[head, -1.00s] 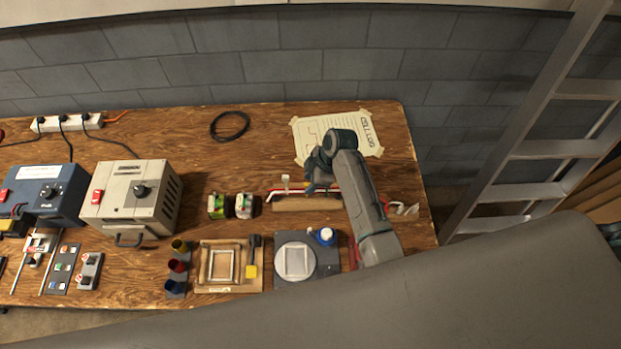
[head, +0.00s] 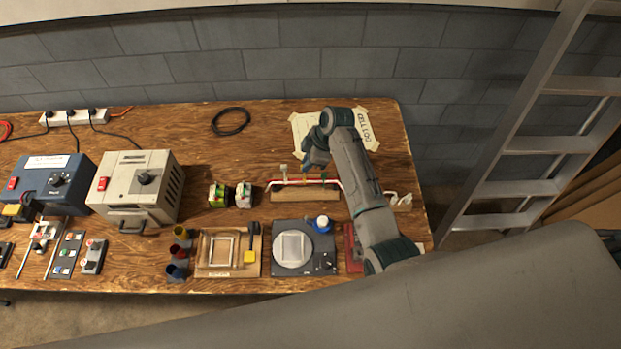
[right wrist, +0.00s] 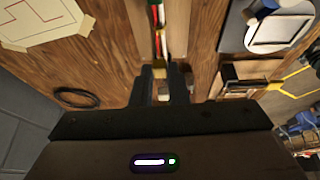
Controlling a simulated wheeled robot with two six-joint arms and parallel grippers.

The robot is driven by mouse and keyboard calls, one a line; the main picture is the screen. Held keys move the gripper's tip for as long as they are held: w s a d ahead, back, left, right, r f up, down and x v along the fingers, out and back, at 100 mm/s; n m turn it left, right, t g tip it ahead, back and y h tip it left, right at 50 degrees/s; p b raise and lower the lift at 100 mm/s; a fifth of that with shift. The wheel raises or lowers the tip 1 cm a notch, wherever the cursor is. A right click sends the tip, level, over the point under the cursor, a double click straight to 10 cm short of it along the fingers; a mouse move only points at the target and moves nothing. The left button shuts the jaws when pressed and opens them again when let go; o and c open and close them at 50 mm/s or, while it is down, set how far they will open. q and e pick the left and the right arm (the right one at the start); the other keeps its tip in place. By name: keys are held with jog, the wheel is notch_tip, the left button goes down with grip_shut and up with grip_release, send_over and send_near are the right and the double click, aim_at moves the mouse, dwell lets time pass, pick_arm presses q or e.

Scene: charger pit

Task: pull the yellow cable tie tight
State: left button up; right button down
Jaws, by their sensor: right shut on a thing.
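A bundle of red and white cable (head: 318,182) lies along a wooden block (head: 306,195) near the right of the bench. In the right wrist view the bundle (right wrist: 157,15) shows red, white and green strands. My right gripper (head: 308,170) is over the back side of the bundle, and it also shows in the right wrist view (right wrist: 161,88). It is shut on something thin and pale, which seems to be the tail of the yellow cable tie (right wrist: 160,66). The fingers hide most of the tie, so I cannot tell how snug its loop is. My left gripper is out of view.
A taped paper sheet (head: 302,133) lies behind the gripper. A black cable coil (head: 230,122), two small boxes (head: 243,195) and a dark plate with a round pad (head: 325,262) are nearby. A ladder (head: 520,150) stands right of the bench.

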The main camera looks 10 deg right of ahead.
jog(key=shift+f, duration=0.1)
jog(key=c, duration=1.4)
grip_release()
pick_arm(q)
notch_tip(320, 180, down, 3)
jog(key=b, duration=0.3)
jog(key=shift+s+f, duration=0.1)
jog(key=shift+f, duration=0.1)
pick_arm(e)
jog(key=w+v, duration=0.1)
jog(key=v, duration=0.9)
jog(key=shift+s+r, duration=0.35)
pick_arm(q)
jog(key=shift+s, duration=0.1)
pick_arm(e)
jog(key=shift+d+f, duration=0.1)
jog(key=shift+d, duration=0.05)
